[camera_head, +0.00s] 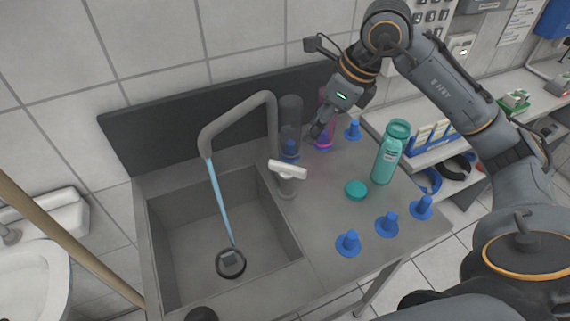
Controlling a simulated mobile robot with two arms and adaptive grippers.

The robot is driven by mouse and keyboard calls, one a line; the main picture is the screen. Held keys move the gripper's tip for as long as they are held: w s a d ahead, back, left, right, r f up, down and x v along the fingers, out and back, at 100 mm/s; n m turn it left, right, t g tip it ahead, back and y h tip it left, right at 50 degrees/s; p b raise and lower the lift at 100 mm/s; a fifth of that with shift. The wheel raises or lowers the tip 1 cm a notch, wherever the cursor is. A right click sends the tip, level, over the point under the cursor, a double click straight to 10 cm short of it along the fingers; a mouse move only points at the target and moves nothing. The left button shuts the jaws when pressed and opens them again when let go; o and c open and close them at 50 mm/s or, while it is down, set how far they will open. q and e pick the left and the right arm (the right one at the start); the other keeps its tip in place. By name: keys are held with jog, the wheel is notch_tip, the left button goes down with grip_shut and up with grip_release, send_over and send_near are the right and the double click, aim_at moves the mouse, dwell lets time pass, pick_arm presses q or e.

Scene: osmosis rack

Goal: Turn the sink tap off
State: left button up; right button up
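The sink tap (236,112) is a grey curved spout at the back of the metal sink (180,250). A blue stream of water (219,200) runs from it down to the drain (231,263). Its light-coloured lever (288,169) sits on a short post to the right of the basin. My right gripper (318,131) points down behind and to the right of the lever, apart from it, close to a pink-purple bottle. Its fingers are small and dark, so I cannot tell whether they are open or shut. My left gripper is not in view.
A dark translucent bottle (291,118) stands behind the lever. The counter's front right edge is open.

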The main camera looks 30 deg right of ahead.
aim_at(288, 166)
pick_arm(q)
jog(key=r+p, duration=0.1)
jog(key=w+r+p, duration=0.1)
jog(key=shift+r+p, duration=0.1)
jog(key=shift+p, duration=0.3)
pick_arm(e)
jog(key=x, duration=1.4)
jog(key=shift+w+a+f, duration=0.1)
jog(key=shift+f, duration=0.05)
grip_shut()
